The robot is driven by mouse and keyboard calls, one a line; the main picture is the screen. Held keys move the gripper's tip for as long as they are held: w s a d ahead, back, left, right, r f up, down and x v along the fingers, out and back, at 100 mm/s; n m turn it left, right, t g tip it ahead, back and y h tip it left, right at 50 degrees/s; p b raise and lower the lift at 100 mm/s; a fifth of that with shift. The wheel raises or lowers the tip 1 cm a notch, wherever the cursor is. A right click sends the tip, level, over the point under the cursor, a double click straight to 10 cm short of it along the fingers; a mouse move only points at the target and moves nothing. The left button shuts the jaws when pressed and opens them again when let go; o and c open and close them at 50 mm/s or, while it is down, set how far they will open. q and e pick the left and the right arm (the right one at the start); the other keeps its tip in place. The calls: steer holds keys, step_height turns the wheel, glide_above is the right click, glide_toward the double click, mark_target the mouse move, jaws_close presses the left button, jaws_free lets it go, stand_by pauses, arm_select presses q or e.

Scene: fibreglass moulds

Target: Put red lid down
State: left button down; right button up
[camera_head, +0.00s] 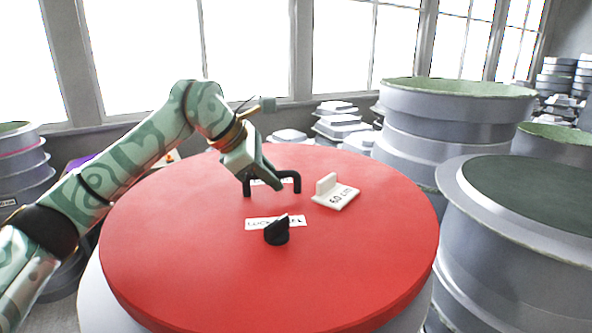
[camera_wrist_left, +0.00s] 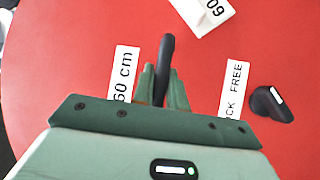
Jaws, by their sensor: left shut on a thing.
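The round red lid (camera_head: 180,245) lies level across the middle of the head view, over a pale round mould (camera_head: 92,295). I cannot tell whether the lid rests on the mould or hangs just above it. My left gripper (camera_head: 272,183) is shut on the lid's black bar handle (camera_head: 297,178). In the left wrist view the fingers (camera_wrist_left: 164,88) close around the handle (camera_wrist_left: 166,50). A black knob (camera_head: 277,233) stands on the lid beside a white label (camera_head: 256,223), and it also shows in the left wrist view (camera_wrist_left: 266,103). My right gripper is not in view.
A white "60 cm" marker block (camera_head: 337,198) sits on the lid right of the handle. Large grey moulds (camera_head: 455,125) and a dark-topped one (camera_head: 530,190) stand close on the right. Stacked moulds (camera_head: 20,165) stand at left, with windows behind.

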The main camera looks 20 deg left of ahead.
mark_target(259, 190)
arm_select(q)
steer(key=a+f+b, duration=0.1)
steer(key=a+f, duration=0.1)
steer(key=f, duration=0.1)
steer(key=shift+w+f+b, duration=0.15)
steer(key=shift+w+b, duration=0.25)
steer(key=shift+a+f+b, duration=0.45)
steer(key=f+b, duration=0.3)
steer(key=f, duration=0.1)
steer(key=shift+w+a+b, duration=0.1)
steer(key=shift+a+b, duration=0.25)
steer(key=shift+r, duration=0.2)
steer(key=c, duration=1.4)
jaws_free()
steer(key=shift+d+f, duration=0.1)
steer(key=b+v, duration=0.1)
steer(key=v, duration=1.1)
